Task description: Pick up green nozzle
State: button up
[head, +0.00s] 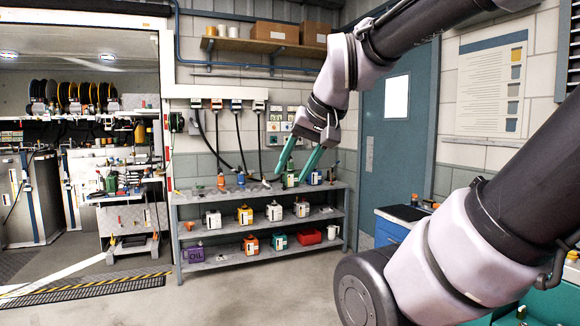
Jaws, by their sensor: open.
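My gripper (289,175) is open, with its two teal fingers spread and pointing down in front of the shelf unit's top. A small green item (289,181), which looks like the green nozzle, stands on the top shelf. Nothing is seen held. I cannot tell how far the fingertips are from it in depth.
The grey shelf unit (262,217) carries several jugs and cans. Dark hoses (239,140) hang from the wall behind. The floor (240,295) in front is clear.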

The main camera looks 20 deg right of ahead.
aim_at(290, 165)
jog(key=i+l+z, duration=0.2)
jog(key=i, duration=1.8)
jog(key=i+l+z, duration=0.1)
jog(key=i+z, duration=0.15)
jog(key=i, duration=0.45)
jog(key=i+z, duration=0.25)
jog(key=i, duration=0.45)
jog(key=i+j+z, duration=0.25)
jog(key=i, duration=0.45)
jog(key=i+l+z, duration=0.2)
jog(key=i, duration=1.2)
jog(key=i+l+u, duration=0.25)
jog(key=i+u, duration=0.15)
jog(key=i+l+u, duration=0.35)
jog(key=i, duration=0.2)
jog(key=i+l+u, duration=0.4)
jog(key=k+l, duration=0.05)
jog(key=l, duration=0.05)
